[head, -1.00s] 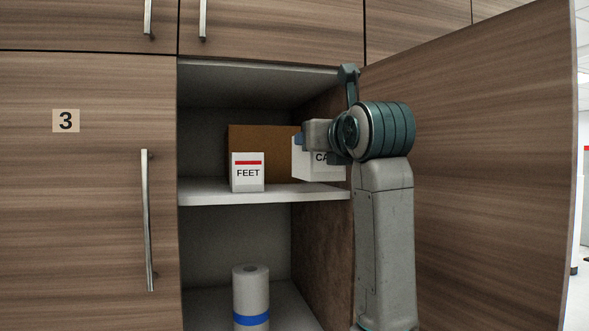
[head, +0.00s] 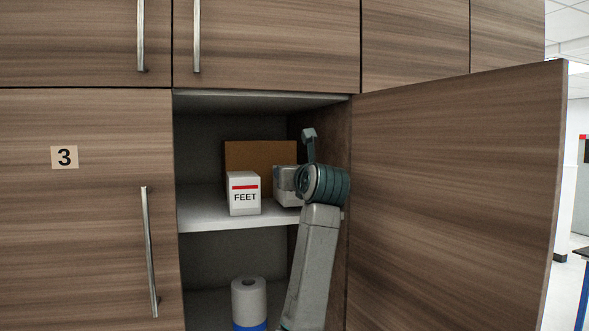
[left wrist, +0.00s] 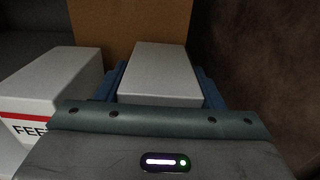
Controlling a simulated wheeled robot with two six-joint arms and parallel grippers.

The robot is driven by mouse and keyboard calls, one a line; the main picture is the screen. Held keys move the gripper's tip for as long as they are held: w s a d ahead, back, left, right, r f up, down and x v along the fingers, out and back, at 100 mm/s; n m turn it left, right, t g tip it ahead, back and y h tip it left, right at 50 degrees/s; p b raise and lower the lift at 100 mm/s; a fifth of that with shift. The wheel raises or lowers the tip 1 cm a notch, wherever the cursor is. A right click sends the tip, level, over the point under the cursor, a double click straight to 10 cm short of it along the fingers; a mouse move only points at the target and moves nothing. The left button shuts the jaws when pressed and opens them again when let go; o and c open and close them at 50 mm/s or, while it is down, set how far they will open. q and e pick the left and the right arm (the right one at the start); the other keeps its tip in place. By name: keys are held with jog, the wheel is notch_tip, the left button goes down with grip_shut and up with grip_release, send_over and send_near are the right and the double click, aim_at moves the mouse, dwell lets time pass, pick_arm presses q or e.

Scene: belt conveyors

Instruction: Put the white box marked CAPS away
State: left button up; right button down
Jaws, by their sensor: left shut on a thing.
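The white CAPS box (head: 287,199) is inside the open cupboard, at the right of the middle shelf (head: 203,212). My arm hides most of it, and its label is out of sight now. My left gripper (head: 290,178) is shut on it. In the left wrist view the box (left wrist: 164,72) sits between the blue fingers of the left gripper (left wrist: 160,84). Its base is at or just above the shelf; I cannot tell if it touches. My right gripper is not in view.
A brown carton (head: 258,153) is behind both. The cupboard door (head: 450,200) is open to the right. A paper roll (head: 249,300) stands on the lower shelf. The middle shelf's left end is bare.

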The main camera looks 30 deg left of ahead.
pick_arm(q)
jog(key=shift+a+f, duration=0.15)
jog(key=shift+f, duration=0.3)
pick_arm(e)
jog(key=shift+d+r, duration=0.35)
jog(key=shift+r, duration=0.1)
pick_arm(q)
jog(key=shift+f, duration=0.2)
jog(key=o, duration=1.2)
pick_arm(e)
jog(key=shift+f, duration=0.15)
